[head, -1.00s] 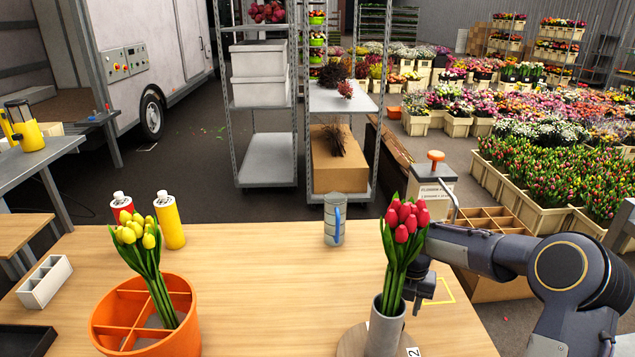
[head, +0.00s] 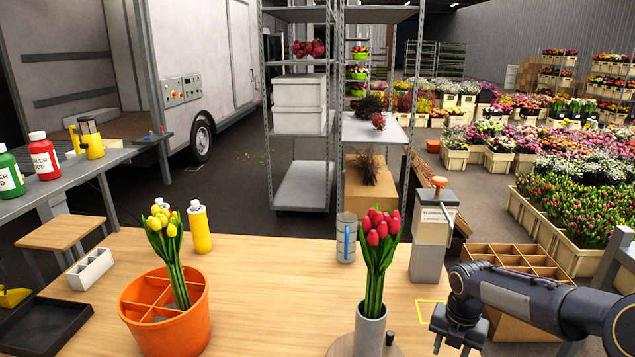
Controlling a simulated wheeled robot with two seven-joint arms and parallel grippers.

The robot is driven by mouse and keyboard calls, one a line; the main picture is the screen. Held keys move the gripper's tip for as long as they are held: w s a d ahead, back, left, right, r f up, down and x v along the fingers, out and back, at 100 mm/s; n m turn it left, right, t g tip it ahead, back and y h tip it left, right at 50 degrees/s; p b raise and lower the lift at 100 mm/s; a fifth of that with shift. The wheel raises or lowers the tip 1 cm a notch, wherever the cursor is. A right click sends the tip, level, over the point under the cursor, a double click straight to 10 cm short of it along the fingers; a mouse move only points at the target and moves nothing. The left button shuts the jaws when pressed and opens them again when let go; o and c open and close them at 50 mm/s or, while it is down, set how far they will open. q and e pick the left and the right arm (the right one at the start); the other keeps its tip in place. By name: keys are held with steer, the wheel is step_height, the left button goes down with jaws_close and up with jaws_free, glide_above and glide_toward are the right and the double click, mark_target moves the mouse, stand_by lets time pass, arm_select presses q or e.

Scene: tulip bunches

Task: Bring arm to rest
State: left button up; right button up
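My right arm comes in from the right edge, with its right gripper (head: 452,338) low over the table's right front, beside the yellow square outline. It is clear of the red tulips; its fingers point down, look apart and hold nothing that I can see. The red tulip bunch (head: 379,228) stands upright in a grey cylinder vase (head: 370,330) on a round wooden base. The yellow tulip bunch (head: 165,226) leans in a divided orange pot (head: 200,325) at the left. My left gripper is not in view.
A white block tray (head: 91,268) and a black tray (head: 42,325) lie at the left. A divided cardboard box (head: 510,255) is beyond the right edge. The table's middle is clear.

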steer(key=s+a+r+m+t, duration=0.2)
steer(key=s+a+r+m, duration=0.1)
steer(key=s+r+m, duration=0.95)
steer(key=s+a+m+t+y, duration=0.1)
steer(key=s+a+m+y, duration=0.1)
steer(key=s+m, duration=0.5)
steer(key=s+a+f+m+t+y, duration=0.1)
steer(key=s+a+m, duration=0.3)
steer(key=s+m, duration=0.4)
steer(key=m+t, duration=0.1)
steer(key=m, duration=0.2)
steer(key=shift+s+a+f+y, duration=0.15)
steer(key=shift+a+f+y, duration=0.1)
steer(key=shift+y, duration=0.15)
steer(key=shift+m, duration=0.25)
